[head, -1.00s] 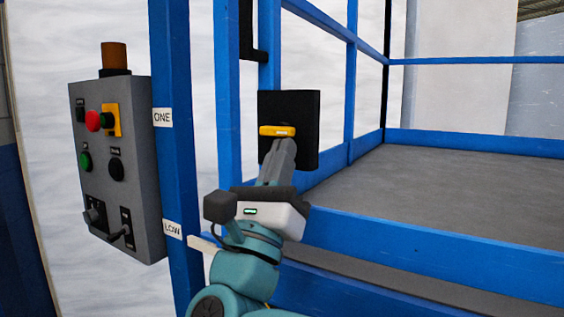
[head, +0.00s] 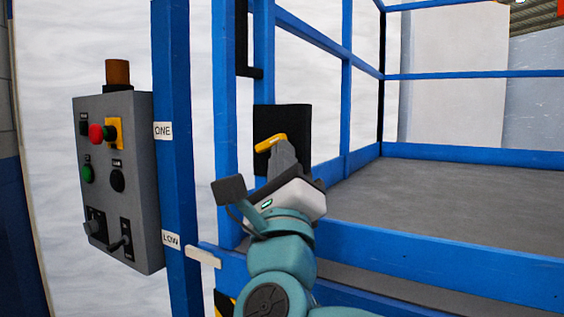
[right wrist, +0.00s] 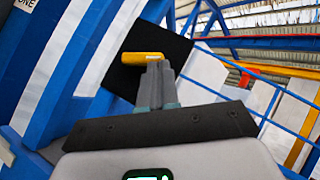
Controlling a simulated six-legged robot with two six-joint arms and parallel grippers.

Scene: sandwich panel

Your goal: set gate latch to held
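The gate latch is a yellow handle (head: 270,142) on a black plate (head: 293,118) fixed to the blue gate frame. In the head view the handle is tilted, its left end lower. My right gripper (head: 281,150) reaches up to the handle from below, its fingers close together at the handle. The right wrist view also shows the yellow handle (right wrist: 142,58) at the tips of the fingers (right wrist: 155,70), in front of the black plate (right wrist: 150,75). The fingers look shut on the handle, with their tips partly hidden behind it. My left gripper is not in view.
A grey control box (head: 122,190) with buttons, switches and an amber beacon (head: 118,73) stands at the left. A blue post (head: 175,200) with labels is beside it. Blue rails surround a grey platform (head: 440,190) at the right.

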